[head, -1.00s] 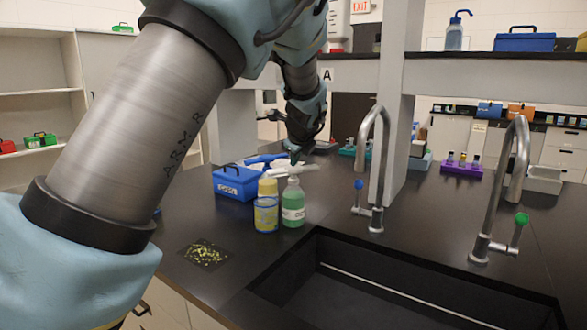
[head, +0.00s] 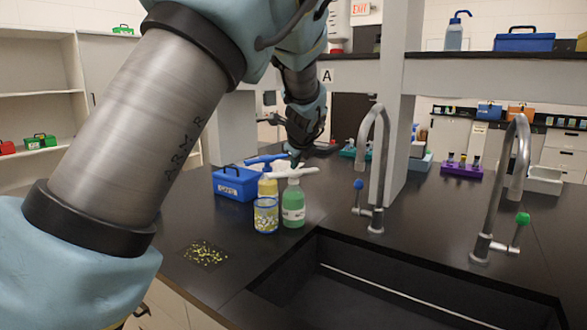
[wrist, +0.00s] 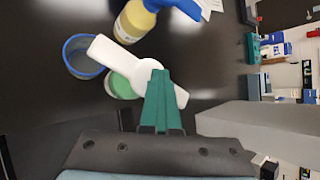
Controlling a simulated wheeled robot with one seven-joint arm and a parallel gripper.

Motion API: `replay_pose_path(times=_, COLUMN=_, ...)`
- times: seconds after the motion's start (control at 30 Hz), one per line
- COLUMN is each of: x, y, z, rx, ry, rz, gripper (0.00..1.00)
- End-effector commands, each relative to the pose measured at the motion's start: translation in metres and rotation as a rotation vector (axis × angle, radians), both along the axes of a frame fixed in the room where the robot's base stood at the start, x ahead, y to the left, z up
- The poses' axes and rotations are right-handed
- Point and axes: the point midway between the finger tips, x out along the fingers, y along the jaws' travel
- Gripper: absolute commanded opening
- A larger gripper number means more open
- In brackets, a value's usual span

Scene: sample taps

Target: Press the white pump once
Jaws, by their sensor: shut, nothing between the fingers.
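The white pump (head: 290,173) sits on top of an upright green bottle (head: 293,207) on the dark bench, left of the sink. In the wrist view the white pump (wrist: 115,52) has a long flat head, with the green bottle (wrist: 118,86) partly hidden under it. My gripper (head: 296,162) is shut and empty, pointing down just above the pump's head. In the wrist view its teal fingertips (wrist: 158,74) overlap the pump head near its middle. I cannot tell whether they touch it.
A blue-rimmed clear cup (head: 265,216) and a yellow bottle with a blue top (head: 268,186) stand close left of the green bottle. A blue box (head: 236,184) is behind them. A tall faucet (head: 378,170) and the sink (head: 390,285) lie to the right.

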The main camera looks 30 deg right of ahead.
Motion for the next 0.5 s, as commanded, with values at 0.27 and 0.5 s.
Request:
replay_pose_path(times=0.27, x=-0.001, y=0.000, z=-0.001, rx=0.003, ry=0.003, rz=0.000, gripper=0.00)
replay_pose_path(times=0.5, x=-0.001, y=0.000, z=0.011, rx=0.002, ry=0.003, rz=0.001, gripper=0.00)
